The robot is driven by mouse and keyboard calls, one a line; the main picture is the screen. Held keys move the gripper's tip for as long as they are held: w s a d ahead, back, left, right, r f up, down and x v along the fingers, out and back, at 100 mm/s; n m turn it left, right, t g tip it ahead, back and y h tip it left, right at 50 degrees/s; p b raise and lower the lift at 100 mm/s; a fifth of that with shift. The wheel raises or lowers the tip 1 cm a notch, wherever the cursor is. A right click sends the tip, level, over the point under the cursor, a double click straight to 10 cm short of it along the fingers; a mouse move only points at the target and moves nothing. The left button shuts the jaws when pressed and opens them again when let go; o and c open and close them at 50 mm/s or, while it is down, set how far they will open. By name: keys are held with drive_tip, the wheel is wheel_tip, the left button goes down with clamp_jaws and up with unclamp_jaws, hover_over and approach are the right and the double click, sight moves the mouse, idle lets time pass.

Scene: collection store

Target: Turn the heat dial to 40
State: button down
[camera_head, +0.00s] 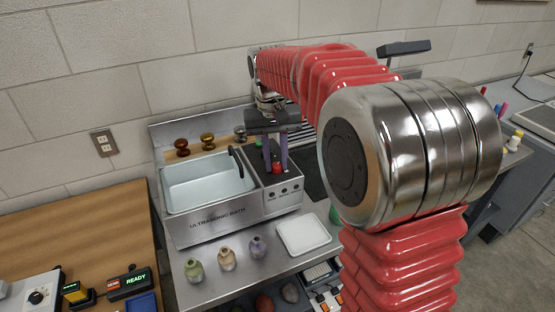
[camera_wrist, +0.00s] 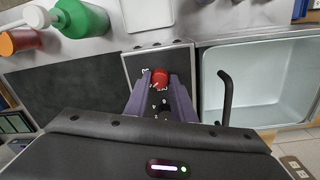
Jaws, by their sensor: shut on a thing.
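The ultrasonic bath (camera_head: 218,216) has a panel (camera_head: 290,182) at the right of its basin. A red knob (camera_head: 277,168), which looks like the heat dial, sits on this panel. The knob also shows in the wrist view (camera_wrist: 160,74), with small white scale marks around it, too small to read. My gripper (camera_head: 276,160) reaches down from above, its two purple fingers on either side of the red knob and shut on it. The fingers show in the wrist view too (camera_wrist: 161,82). They partly hide the knob and its scale, so its setting cannot be read.
The basin (camera_wrist: 262,80) and its black curved handle (camera_wrist: 225,95) stand close beside my gripper. Several small vases (camera_head: 227,259) and a white tray (camera_head: 303,234) stand in front of the bath. A green bottle (camera_wrist: 85,20) lies at the wrist view's upper left.

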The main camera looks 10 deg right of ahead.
sight(273, 165)
drive_tip(key=shift+w+d+m, duration=0.1)
drive_tip(key=shift+m, duration=0.3)
drive_tip(key=c, duration=1.5)
unclamp_jaws()
drive_tip(key=shift+r, duration=0.1)
drive_tip(key=r, duration=0.9)
drive_tip(key=a+r, duration=0.1)
drive_tip(key=r, duration=0.3)
drive_tip(key=shift+r, duration=0.25)
